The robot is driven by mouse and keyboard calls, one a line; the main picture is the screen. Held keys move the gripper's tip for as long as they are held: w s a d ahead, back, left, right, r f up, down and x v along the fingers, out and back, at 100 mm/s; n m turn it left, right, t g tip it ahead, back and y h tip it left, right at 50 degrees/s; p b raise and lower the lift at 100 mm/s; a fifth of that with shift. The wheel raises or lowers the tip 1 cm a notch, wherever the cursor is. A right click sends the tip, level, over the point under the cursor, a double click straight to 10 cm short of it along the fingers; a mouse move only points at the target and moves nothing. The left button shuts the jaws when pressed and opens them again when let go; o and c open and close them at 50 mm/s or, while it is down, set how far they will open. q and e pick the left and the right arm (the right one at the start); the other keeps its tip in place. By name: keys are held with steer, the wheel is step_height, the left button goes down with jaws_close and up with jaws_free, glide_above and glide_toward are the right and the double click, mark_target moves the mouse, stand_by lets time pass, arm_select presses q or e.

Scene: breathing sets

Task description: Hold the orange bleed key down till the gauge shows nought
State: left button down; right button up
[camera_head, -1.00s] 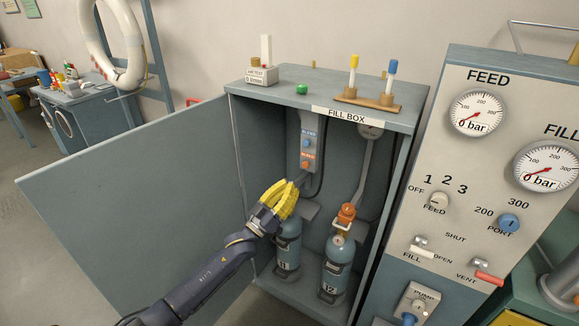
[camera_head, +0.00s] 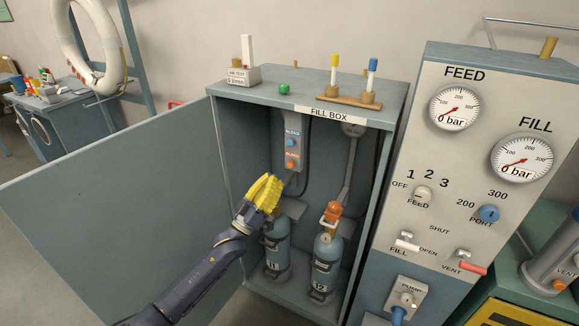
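The orange bleed key (camera_head: 292,165) sits low on a grey switch panel (camera_head: 291,153) on the back wall inside the open fill box (camera_head: 230,170). A blue key (camera_head: 292,142) is above it. My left gripper (camera_head: 265,190) has yellow fingers and is below and left of the orange key, apart from it in the picture, in front of bottle 11's top. Its fingers lie close together; whether they are shut is unclear. The FEED gauge (camera_head: 455,107) and FILL gauge (camera_head: 522,157) on the right panel both read 0 bar. My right gripper is out of view.
Bottle 11 (camera_head: 277,245) and bottle 12 (camera_head: 325,265) stand in the box; an orange fitting (camera_head: 333,210) tops bottle 12. The box door (camera_head: 110,220) hangs open to the left. The control panel (camera_head: 455,190) flanks the box on the right.

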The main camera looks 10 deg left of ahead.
mark_target(290, 164)
arm_select(q)
steer(key=w+d, duration=0.1)
steer(key=w, duration=0.6)
steer(key=shift+d, duration=0.35)
steer(key=shift+w+d, duration=0.25)
steer(key=shift+w, duration=0.95)
stand_by(5.8)
